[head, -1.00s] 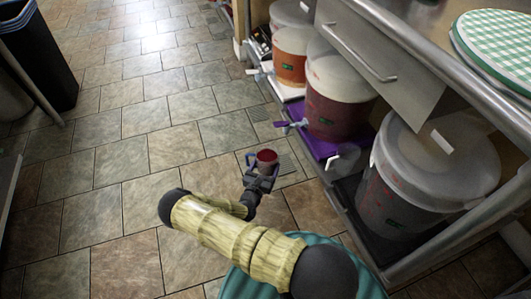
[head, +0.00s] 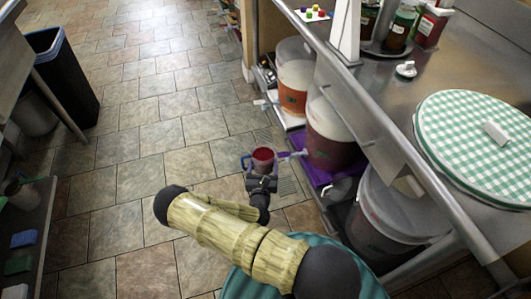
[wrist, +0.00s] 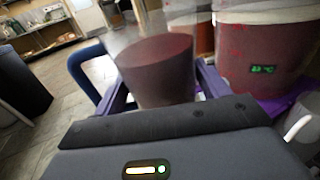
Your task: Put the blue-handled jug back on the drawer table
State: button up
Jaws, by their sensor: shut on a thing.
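The blue-handled jug (head: 263,160) is upright in my gripper (head: 262,180) in the head view, above the floor in front of the shelf. Dark red liquid fills part of it. In the wrist view the clear jug (wrist: 155,68) stands between the jaws, with its blue handle (wrist: 84,72) on the left. My gripper is shut on the jug. The steel table (head: 440,75) is at the right of the head view, higher than the jug and apart from it.
Buckets with red contents (head: 328,135) and orange contents (head: 294,80) stand on the low shelf under the table. A green-checked round lid (head: 470,135) covers the near tabletop. Jars (head: 402,30) stand farther back. A black bin (head: 65,80) is at left. The middle floor is clear.

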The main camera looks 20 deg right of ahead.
jog(key=s+a+r+n+y+p, duration=0.1)
jog(key=a+r+y+p, duration=0.1)
jog(key=r+p, duration=0.6)
jog(key=s+a+r+n+t+y+p, duration=0.1)
jog(key=s+a+r+n+y+p, duration=0.1)
jog(key=r+p, duration=0.7)
jog(key=s+a+r+n+y+p, duration=0.1)
jog(key=a+r+y+p, duration=0.1)
jog(key=r+p, duration=0.7)
notch_tip(320, 180, up, 5)
jog(key=shift+s+a+f+n+t+y, duration=0.15)
jog(key=shift+s+n+t+y, duration=0.2)
jog(key=shift+y, duration=0.35)
jog(key=shift+s, duration=0.1)
